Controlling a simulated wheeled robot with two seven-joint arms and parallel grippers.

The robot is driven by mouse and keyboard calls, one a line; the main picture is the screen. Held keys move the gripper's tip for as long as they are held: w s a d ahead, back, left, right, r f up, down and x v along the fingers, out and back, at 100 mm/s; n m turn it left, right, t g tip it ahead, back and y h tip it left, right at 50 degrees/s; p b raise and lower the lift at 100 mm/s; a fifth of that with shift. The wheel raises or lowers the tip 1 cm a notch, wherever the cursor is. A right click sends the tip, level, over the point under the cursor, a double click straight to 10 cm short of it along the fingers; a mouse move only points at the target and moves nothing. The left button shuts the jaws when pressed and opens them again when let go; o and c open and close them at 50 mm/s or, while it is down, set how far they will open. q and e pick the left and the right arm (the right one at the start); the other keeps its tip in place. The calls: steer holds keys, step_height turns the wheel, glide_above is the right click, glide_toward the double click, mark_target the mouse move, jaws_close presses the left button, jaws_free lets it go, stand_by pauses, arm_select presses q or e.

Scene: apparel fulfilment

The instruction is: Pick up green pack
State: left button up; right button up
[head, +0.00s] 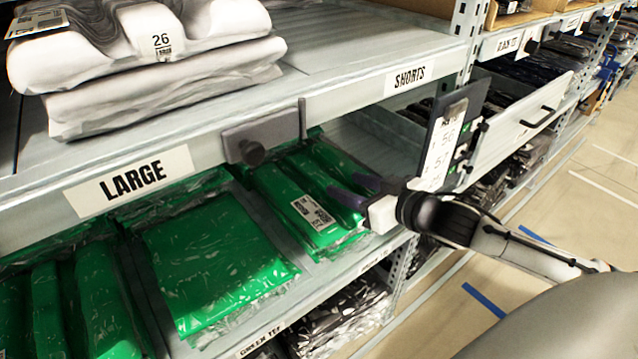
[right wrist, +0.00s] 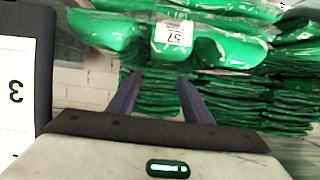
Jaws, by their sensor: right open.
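Several green packs in clear plastic lie on the shelf below the "LARGE" sign. One green pack (head: 308,200) with a white label lies at the right end of the shelf, and a wide green pack (head: 215,260) lies left of it. My right gripper (head: 358,190) is open and empty at the right edge of the labelled pack. In the right wrist view its two purple fingers (right wrist: 162,88) point at a stack of green packs (right wrist: 158,95); a pack labelled 57 (right wrist: 115,35) lies on top. I cannot tell if they touch. My left gripper is not in view.
An upper shelf (head: 345,55) with white folded garments (head: 150,45) hangs over the packs. A shelf post (head: 462,30) and a dark panel with a white card (head: 447,140) stand close to my right gripper. Floor (head: 600,190) is clear at the right.

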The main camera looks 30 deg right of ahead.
mark_target(323, 178)
steer(key=shift+w+f, duration=0.3)
steer(key=shift+w, duration=0.25)
steer(key=shift+w+f, duration=0.1)
steer(key=shift+w, duration=0.2)
steer(key=shift+w+a+f+b, duration=0.1)
steer(key=shift+w+f+b, duration=0.05)
steer(key=shift+w+b, duration=0.2)
steer(key=shift+w+f, duration=0.1)
steer(key=shift+w, duration=0.1)
steer(key=shift+b+x, duration=0.95)
steer(key=shift+x, duration=1.4)
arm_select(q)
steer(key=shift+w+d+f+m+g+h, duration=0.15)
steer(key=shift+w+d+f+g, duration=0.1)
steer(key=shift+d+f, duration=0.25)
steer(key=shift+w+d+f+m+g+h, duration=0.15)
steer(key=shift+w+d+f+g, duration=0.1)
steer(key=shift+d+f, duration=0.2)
arm_select(e)
steer(key=shift+a, duration=0.15)
steer(key=shift+c, duration=0.4)
steer(key=c, duration=1)
